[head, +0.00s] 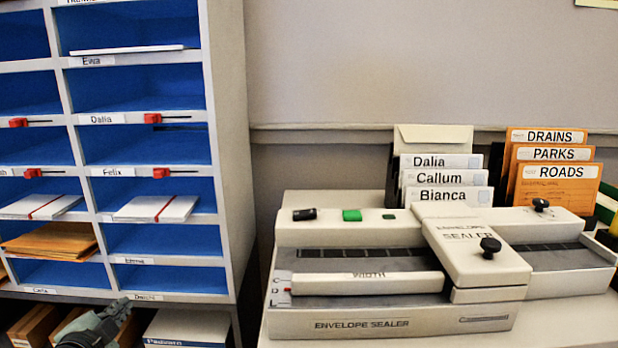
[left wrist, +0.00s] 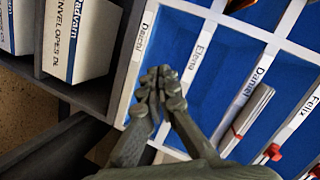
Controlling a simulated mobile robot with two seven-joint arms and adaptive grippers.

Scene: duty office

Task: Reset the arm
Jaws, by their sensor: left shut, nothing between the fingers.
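My left gripper (head: 108,318) is at the bottom left of the head view, in front of the lower edge of the pigeonhole rack (head: 232,130). In the left wrist view my left gripper (left wrist: 160,88) has its dark fingers together with nothing between them. It is in front of the rack's blue compartments, near the white label strips. I cannot tell its exact distance from the rack. My right gripper is in neither view.
The envelope sealer (head: 350,322) stands on a light table to the right. Behind it are white named envelopes (head: 445,178) and orange folders (head: 555,190). Below the rack are envelope boxes (head: 185,328). Small red clips (head: 152,118) sit on some shelf edges.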

